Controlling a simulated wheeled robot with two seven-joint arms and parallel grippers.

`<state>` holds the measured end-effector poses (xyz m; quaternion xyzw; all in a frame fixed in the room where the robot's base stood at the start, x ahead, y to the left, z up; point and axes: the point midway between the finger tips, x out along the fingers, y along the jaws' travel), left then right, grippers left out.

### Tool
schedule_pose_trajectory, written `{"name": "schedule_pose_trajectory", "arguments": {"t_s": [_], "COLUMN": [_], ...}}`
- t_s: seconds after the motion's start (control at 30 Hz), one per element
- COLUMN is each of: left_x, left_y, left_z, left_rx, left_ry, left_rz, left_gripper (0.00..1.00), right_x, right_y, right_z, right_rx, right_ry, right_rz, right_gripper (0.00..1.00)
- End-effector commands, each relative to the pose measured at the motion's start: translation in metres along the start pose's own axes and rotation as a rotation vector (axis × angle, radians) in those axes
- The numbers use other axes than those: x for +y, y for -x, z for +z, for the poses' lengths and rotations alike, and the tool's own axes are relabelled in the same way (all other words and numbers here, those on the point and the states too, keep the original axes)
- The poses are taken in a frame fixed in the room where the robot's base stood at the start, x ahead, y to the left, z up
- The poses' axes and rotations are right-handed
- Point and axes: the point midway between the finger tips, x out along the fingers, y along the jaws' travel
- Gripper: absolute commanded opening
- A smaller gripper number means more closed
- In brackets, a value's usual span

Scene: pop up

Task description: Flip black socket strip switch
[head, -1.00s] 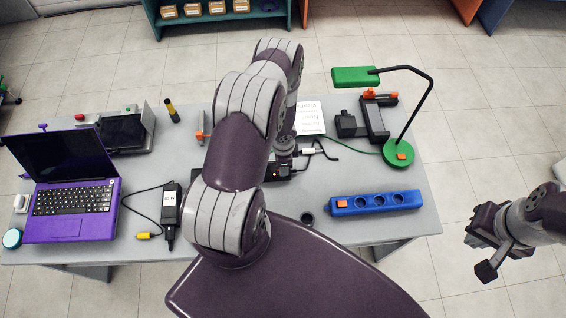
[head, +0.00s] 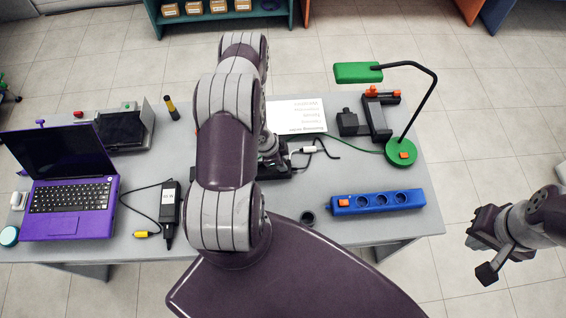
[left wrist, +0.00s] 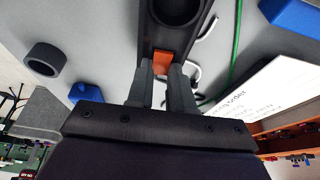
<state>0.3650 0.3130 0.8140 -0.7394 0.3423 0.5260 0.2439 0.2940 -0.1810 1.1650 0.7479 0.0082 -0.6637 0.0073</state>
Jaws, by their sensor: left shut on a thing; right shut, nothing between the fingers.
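The black socket strip (left wrist: 152,35) runs up from the middle of the left wrist view, with a round socket at the top and an orange switch (left wrist: 162,63) at its near end. My left gripper (left wrist: 162,78) has its fingertips at that end, one on each side of the switch, and is shut there. The exact contact is partly hidden. In the head view my left arm covers much of the strip (head: 283,174), and the left gripper (head: 268,160) is over it. My right gripper (head: 484,258) is shut and empty, off the table's right side.
A blue socket strip (head: 377,202) with an orange switch lies to the right. A green lamp (head: 400,152), a dark clamp-like device (head: 375,120), a printed sheet (head: 297,115), a dark ring (head: 308,218), a black adapter (head: 170,203) and a purple laptop (head: 68,195) surround the work area.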

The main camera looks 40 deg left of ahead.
Motion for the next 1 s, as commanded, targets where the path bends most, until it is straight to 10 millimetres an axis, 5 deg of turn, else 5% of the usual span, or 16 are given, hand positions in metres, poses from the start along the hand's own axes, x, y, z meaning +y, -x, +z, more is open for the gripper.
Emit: {"name": "schedule_pose_trajectory", "arguments": {"t_s": [0.2, 0.23, 0.3, 0.67, 1.0], "left_x": [0.000, 0.000, 0.000, 0.000, -0.001], "left_y": [0.001, 0.001, 0.001, 0.006, 0.090], "left_z": [-0.001, -0.001, -0.001, 0.000, 0.000], "left_rx": [0.000, 0.000, -0.001, -0.002, -0.002], "left_ry": [-0.001, -0.001, -0.001, -0.001, 0.000], "left_rz": [0.001, 0.001, 0.001, 0.000, -0.002], "left_gripper": [0.00, 0.31, 0.47, 0.47, 0.47], "right_x": [0.000, 0.000, 0.000, 0.000, 0.000], "right_y": [0.001, 0.001, 0.001, -0.001, -0.005], "right_z": [0.000, 0.000, 0.000, 0.000, 0.001], "right_rx": [0.000, 0.000, 0.000, 0.000, 0.000], "right_ry": [0.000, 0.000, 0.000, 0.000, 0.000], "right_rz": [0.000, 0.000, 0.000, 0.000, 0.000], "right_gripper": [0.00, 0.00, 0.00, 0.00, 0.00]}}
